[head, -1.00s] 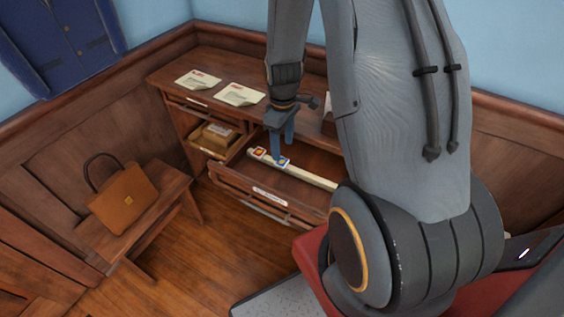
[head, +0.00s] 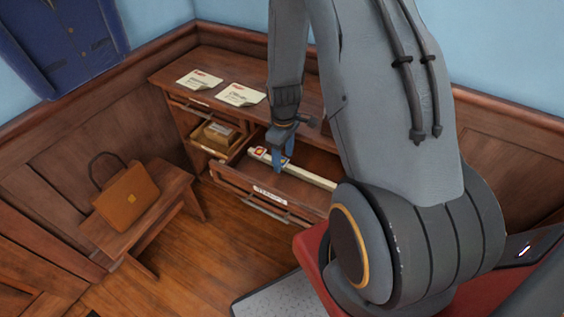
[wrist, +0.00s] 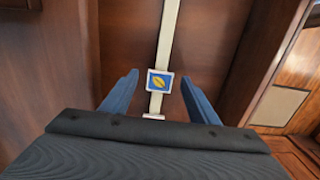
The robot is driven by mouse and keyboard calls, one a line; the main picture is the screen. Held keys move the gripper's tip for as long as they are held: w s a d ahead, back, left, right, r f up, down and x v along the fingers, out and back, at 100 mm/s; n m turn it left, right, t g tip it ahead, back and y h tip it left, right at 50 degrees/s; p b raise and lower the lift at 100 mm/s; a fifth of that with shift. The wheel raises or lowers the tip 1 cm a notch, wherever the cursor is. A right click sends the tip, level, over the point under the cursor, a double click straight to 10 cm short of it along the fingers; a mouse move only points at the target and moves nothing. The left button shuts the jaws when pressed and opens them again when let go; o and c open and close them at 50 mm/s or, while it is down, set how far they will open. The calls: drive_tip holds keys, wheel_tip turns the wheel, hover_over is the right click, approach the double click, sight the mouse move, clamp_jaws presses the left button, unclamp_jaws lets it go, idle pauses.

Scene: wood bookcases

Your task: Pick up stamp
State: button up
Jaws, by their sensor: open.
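A stamp (wrist: 160,81), blue-edged with a yellow shape on it, lies on a pale strip (wrist: 168,35) inside the open drawer. In the wrist view it sits between and just ahead of the two blue fingers of my gripper (wrist: 160,92), which are apart with nothing held. In the head view my gripper (head: 281,166) points down into the drawer (head: 232,180) over the strip and mostly covers this stamp. A second stamp (head: 260,152), red and yellow, shows to its left on the strip. Its edge is partly visible low in the wrist view.
The desk top (head: 207,67) holds papers (head: 240,94). A smaller open drawer at the left holds a box (head: 217,131). A brown bag (head: 127,196) sits on a bench (head: 164,215). The drawer walls stand close around my gripper; open floor lies in front.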

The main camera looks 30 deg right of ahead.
drive_tip(key=shift+f, duration=0.2)
idle(0.4)
drive_tip(key=c, duration=1.1)
